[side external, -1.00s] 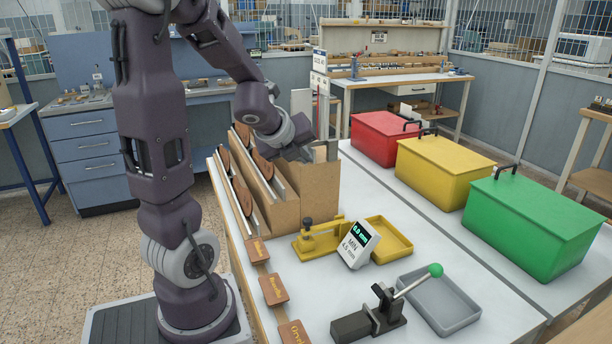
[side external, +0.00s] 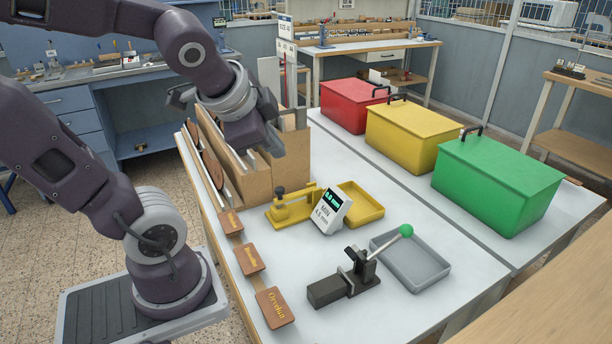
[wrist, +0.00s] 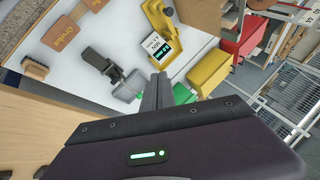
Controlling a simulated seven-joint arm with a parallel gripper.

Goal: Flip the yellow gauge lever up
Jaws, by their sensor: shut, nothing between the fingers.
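The yellow gauge (side external: 290,212) stands on the white table, with a black knob at its left end. Its yellow arm appears to lie low and roughly level, and its right part is partly hidden by the white display (side external: 331,210). The gauge also shows at the top of the wrist view (wrist: 156,18), beside the display (wrist: 157,46). My gripper (side external: 276,150) is above the front of the brown rack, behind and above the gauge, and apart from it. In the wrist view my fingers (wrist: 156,92) are together and hold nothing.
A yellow tray (side external: 375,208) and a grey tray (side external: 436,278) lie right of the gauge. A black press (side external: 340,287) with a green-knobbed lever stands in front. The brown rack (side external: 247,180) is behind. Red, yellow and green boxes (side external: 500,185) line the right.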

